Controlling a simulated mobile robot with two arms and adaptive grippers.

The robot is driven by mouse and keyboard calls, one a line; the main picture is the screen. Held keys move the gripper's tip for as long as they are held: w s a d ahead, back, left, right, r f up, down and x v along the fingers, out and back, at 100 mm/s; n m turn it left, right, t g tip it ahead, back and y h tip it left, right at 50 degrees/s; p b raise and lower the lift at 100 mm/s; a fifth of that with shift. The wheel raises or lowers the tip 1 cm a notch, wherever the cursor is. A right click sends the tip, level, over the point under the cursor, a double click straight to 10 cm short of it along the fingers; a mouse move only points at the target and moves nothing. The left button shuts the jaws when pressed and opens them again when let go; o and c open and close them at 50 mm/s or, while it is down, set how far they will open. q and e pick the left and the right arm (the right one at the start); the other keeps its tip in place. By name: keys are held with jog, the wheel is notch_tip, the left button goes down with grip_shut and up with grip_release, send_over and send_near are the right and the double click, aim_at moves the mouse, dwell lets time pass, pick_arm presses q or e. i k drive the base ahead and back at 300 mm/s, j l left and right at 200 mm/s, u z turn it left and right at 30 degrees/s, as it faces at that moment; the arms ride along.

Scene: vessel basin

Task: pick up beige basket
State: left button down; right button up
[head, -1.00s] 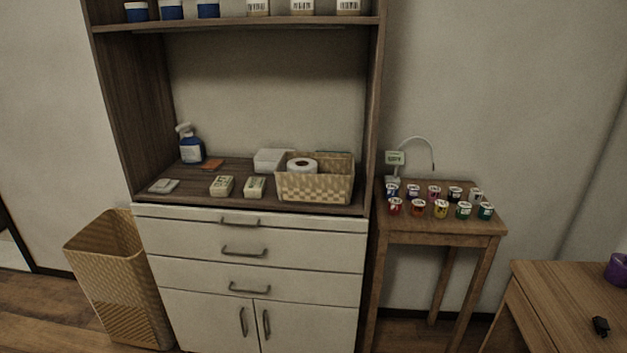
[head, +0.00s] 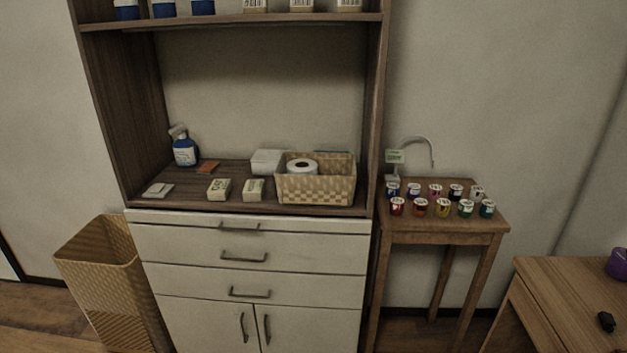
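A beige woven basket (head: 316,190) stands on the cabinet's counter, near its right end. A white paper roll (head: 302,168) shows inside it on the left. A second, taller beige woven basket (head: 108,284) stands on the floor left of the cabinet; it is open at the top and its inside looks empty. Neither of my grippers is in the head view.
The cabinet (head: 250,240) has drawers and doors below the counter. Small boxes (head: 219,189), a white container (head: 267,161) and a blue spray bottle (head: 184,150) stand on the counter. A small table (head: 450,225) with several cups is at right; a desk (head: 560,300) is at lower right.

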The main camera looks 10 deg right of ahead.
aim_at(334, 183)
jog(key=i+j, duration=0.15)
jog(key=j, duration=0.15)
jog(key=i+j+z, duration=0.15)
jog(key=j, duration=0.2)
jog(key=i+j, duration=0.2)
jog(key=i+j+z, duration=0.15)
jog(key=j, duration=0.3)
jog(key=i+j, duration=0.15)
jog(key=j, duration=0.2)
jog(key=i+j+z, duration=0.1)
jog(key=j, duration=0.25)
jog(key=i+j+z, duration=0.1)
jog(key=j, duration=0.25)
jog(key=i, duration=0.05)
